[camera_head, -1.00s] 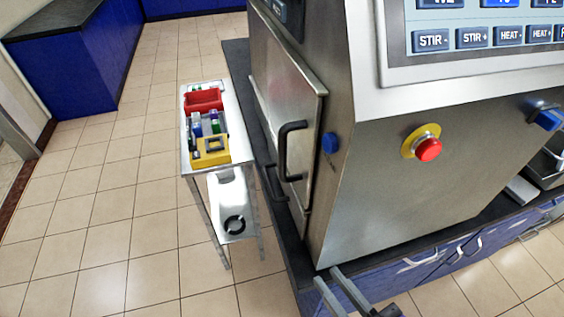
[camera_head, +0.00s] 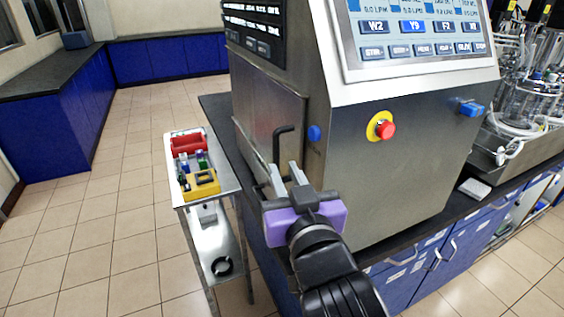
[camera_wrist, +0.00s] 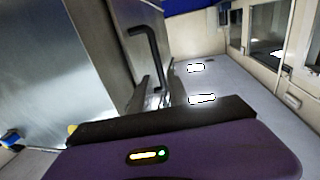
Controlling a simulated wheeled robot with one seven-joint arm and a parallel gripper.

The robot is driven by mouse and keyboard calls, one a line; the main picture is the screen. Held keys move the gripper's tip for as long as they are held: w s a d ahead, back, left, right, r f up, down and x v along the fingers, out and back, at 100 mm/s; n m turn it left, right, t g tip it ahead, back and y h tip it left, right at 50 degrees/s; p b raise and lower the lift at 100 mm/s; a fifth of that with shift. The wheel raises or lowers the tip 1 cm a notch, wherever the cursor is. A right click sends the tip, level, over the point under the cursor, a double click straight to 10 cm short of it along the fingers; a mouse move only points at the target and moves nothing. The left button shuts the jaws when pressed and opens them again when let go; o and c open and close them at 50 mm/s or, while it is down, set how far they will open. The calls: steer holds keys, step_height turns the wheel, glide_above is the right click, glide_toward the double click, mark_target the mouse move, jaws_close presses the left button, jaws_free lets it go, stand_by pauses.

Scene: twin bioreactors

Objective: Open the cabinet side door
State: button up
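The cabinet side door (camera_head: 270,108) is a flat metal panel on the left side of the steel cabinet (camera_head: 385,185). It looks closed. Its black bar handle (camera_head: 277,143) stands out near the door's front edge. My gripper (camera_head: 283,170) is open, with its two fingers apart and pointing at the handle's lower part from the near side. In the wrist view the handle (camera_wrist: 153,52) rises just beyond my fingertips (camera_wrist: 160,88). I see nothing held between the fingers. I cannot tell whether a finger touches the handle, whose lower end is partly hidden.
A small metal cart (camera_head: 213,240) with a red bin (camera_head: 188,143) and a yellow rack (camera_head: 202,184) stands left of the door, close to its side. A red emergency button (camera_head: 386,130) and glassware (camera_head: 530,100) are to the right. Tiled floor at left is clear.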

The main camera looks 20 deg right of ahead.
mark_target(277, 152)
steer(key=shift+w+d+r+p, duration=0.1)
steer(key=shift+w+d+p, duration=0.2)
steer(key=shift+w, duration=0.95)
steer(key=shift+w+d+r+p, duration=0.1)
steer(key=shift+w+d+p, duration=0.15)
steer(key=shift+w, duration=1.05)
steer(key=shift+w+d+r+p, duration=0.1)
steer(key=shift+w+d+p, duration=0.15)
steer(key=shift+w, duration=1)
jaws_close()
